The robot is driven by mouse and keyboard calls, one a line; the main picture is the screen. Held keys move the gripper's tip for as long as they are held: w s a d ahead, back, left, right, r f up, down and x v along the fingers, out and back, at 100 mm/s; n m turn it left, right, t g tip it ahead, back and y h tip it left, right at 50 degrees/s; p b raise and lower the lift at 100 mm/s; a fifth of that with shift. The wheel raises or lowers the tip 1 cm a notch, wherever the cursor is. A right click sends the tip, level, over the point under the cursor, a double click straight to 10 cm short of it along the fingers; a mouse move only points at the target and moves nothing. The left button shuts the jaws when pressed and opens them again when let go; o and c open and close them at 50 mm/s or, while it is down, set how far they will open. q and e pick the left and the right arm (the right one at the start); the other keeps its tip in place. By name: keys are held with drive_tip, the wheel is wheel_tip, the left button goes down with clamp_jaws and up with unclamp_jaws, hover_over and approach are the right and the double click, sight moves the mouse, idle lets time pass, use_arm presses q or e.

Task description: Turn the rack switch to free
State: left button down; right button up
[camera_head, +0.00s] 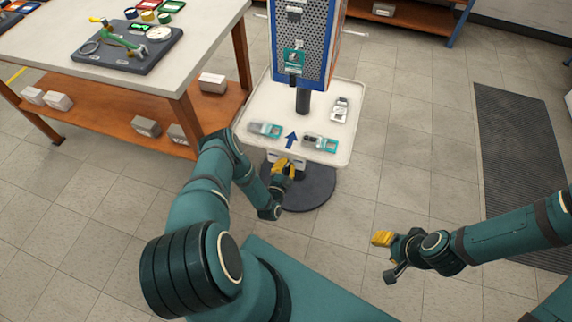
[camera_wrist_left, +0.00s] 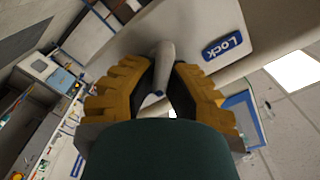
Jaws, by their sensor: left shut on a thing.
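The rack switch shows in the left wrist view as a pale grey lever (camera_wrist_left: 163,62) under the white rack tray (camera_wrist_left: 125,42). A blue label reading "Lock" (camera_wrist_left: 227,45) is beside it, to the right in that view. My left gripper (camera_wrist_left: 168,88) has its yellow fingers on both sides of the lever and is shut on it. In the head view my left gripper (camera_head: 283,168) is just below the front edge of the white tray (camera_head: 262,98), and the switch is hidden there. My right gripper (camera_head: 383,239) is away from the rack, over the floor; its finger gap is not clear.
A perforated blue-sided panel (camera_head: 303,30) stands on a post above the tray. Several small devices, including a teal-ended one (camera_head: 320,142), and a blue arrow (camera_head: 291,139) are on the tray. A workbench (camera_head: 80,23) stands at the left. The floor at the right is clear, with a dark mat (camera_head: 515,140).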

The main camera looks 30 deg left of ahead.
use_arm(q)
drive_tip(key=c, duration=1)
unclamp_jaws()
wheel_tip(320, 180, up, 10)
drive_tip(key=shift+r, duration=0.1)
drive_tip(key=d+r+n+g+h, duration=0.25)
drive_tip(key=d+g+h, duration=0.4)
drive_tip(key=d, duration=0.55)
drive_tip(key=s+d+r+n+g, duration=0.2)
drive_tip(key=s+d+r+g, duration=0.1)
drive_tip(key=s, duration=0.6)
drive_tip(key=s+d+r+n+g+h, duration=0.1)
drive_tip(key=s+d+r+n+g, duration=0.2)
drive_tip(key=s+d+g, duration=0.3)
drive_tip(key=s, duration=0.2)
drive_tip(key=shift+s+d+r, duration=0.2)
drive_tip(key=shift+s+r, duration=0.05)
drive_tip(key=shift+s, duration=0.15)
